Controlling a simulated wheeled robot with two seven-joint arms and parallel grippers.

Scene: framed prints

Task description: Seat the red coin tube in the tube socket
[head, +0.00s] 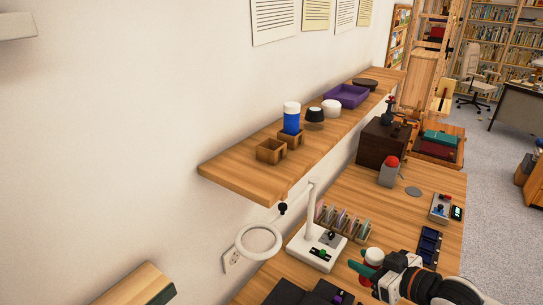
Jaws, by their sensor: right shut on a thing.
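The red coin tube (371,265) has a white cap and shows at the lower right, partly hidden by my right gripper (368,271). The gripper is shut on it above the desk. Two small wooden sockets stand on the wall shelf. The nearer socket (271,151) looks empty. The farther one (293,139) holds a blue tube (291,119) with a white cap, standing upright. My right gripper is below and to the right of both sockets, well apart from them. My left gripper is not in view.
The shelf (235,176) also bears a dark cup with a light top (314,115), a white round container (331,107) and a purple tray (346,95). A white ring lamp (258,242) rises below the shelf's front edge. The desk holds a red-topped grey device (389,171).

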